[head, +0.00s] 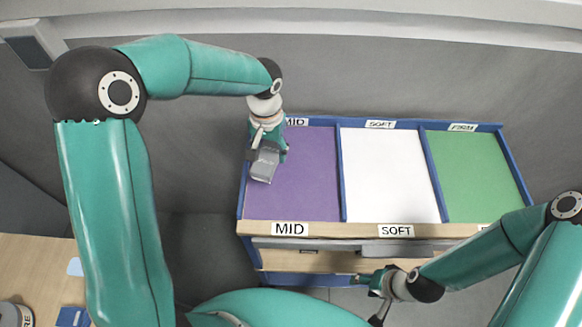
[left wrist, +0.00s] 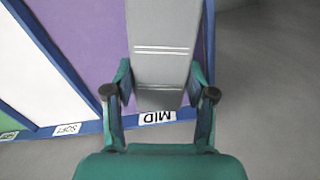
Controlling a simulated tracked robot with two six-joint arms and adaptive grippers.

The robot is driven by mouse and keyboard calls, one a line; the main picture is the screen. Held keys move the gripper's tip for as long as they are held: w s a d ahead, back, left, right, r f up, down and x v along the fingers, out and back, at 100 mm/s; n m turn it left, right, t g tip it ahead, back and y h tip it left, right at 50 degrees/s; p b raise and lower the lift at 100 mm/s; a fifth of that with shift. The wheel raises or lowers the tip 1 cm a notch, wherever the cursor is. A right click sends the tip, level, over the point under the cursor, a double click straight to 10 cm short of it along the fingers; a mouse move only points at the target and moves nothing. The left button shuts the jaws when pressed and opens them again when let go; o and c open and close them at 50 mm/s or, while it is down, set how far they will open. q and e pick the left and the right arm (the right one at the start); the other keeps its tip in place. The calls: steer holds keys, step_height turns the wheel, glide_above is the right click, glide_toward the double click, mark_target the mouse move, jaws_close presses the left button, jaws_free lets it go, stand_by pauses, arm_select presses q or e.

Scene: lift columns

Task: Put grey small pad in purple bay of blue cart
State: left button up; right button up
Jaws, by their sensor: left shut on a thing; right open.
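The blue cart (head: 342,180) has three bays on top: a purple bay (head: 310,195) at the left labelled MID, a white one in the middle labelled SOFT, and a green one at the right. My left gripper (head: 266,152) is shut on the grey small pad (head: 264,166) over the left part of the purple bay. In the left wrist view the pad (left wrist: 163,40) sits between the two fingers, with the purple bay (left wrist: 95,45) behind it. I cannot tell whether the pad touches the bay floor. My right gripper (head: 370,285) is open and empty, low at the cart's front.
The white bay (head: 388,175) and green bay (head: 475,175) are empty. Blue dividers separate the bays. A wooden table (head: 35,255) at the lower left carries a blue item (head: 72,316) and a light blue item (head: 74,266). A grey wall stands behind the cart.

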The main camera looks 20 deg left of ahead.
arm_select(q)
steer(key=m, duration=0.1)
steer(key=m+b, duration=0.1)
steer(key=m, duration=0.1)
steer(key=w+r+m+b, duration=0.1)
steer(key=shift+d+m, duration=0.3)
steer(key=shift+d, duration=0.05)
step_height(320, 180, up, 5)
steer(key=w+d+m+b, duration=0.15)
steer(key=m+b, duration=0.25)
steer(key=m, duration=0.8)
step_height(320, 180, up, 5)
steer(key=m+b, duration=0.5)
steer(key=m, duration=1.1)
glide_above(292, 183)
step_height(292, 183, down, 14)
steer(key=shift+b, duration=1.1)
steer(key=shift+f, duration=2.45)
steer(key=shift+f, duration=0.1)
steer(key=o, duration=1.4)
